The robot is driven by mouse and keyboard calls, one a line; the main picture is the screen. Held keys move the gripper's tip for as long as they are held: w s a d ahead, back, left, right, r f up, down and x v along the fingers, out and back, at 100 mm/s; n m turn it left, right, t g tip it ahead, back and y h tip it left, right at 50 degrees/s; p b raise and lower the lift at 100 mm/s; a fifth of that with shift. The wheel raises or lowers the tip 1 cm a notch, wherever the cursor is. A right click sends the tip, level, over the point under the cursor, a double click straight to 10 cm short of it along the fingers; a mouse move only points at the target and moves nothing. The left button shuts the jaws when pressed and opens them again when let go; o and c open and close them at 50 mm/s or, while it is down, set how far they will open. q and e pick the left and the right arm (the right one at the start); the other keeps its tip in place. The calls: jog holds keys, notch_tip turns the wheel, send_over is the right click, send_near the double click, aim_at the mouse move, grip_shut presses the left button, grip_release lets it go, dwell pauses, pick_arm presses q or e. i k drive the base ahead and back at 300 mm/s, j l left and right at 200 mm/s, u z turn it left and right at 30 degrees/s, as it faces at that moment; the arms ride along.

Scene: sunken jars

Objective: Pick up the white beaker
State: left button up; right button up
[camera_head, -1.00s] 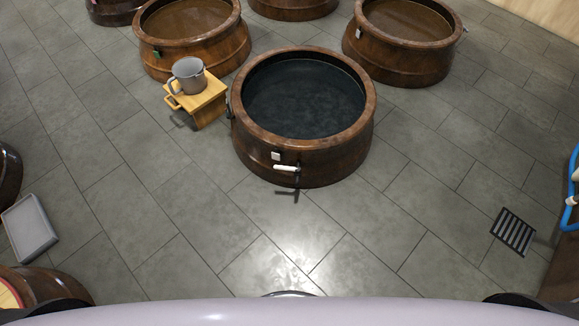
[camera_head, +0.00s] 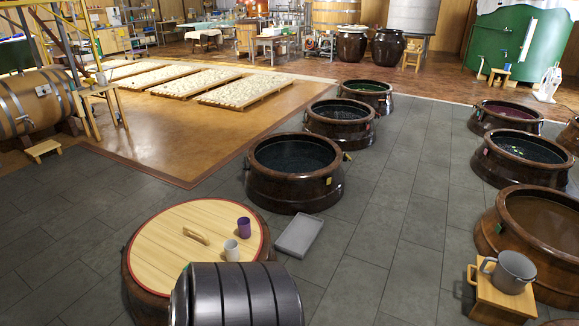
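A small white beaker (camera_head: 232,251) stands upright on the round light-wood lid (camera_head: 165,238) of a brown jar in the lower left. A purple beaker (camera_head: 244,228) stands just behind it and a little to its right. The lid has a wooden handle (camera_head: 196,236) to the left of the beakers. Neither of my grippers is in view.
A dark ribbed shape in the near foreground covers the jar's front right. A grey tray (camera_head: 299,236) lies on the floor right of the lidded jar. Open jars (camera_head: 294,189) stand behind. A stool (camera_head: 497,295) with a grey mug (camera_head: 514,271) is at right. Tiled floor between is clear.

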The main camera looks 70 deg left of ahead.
aim_at(230, 246)
jog(key=j+u, duration=0.1)
jog(key=u, duration=0.35)
jog(key=i+u, duration=0.1)
jog(key=u, duration=0.3)
jog(key=j+u, duration=0.15)
jog(key=u, duration=0.3)
jog(key=i+u, duration=0.1)
jog(key=u, duration=0.35)
jog(key=i+u, duration=0.1)
jog(key=u, duration=0.75)
jog(key=i, duration=0.05)
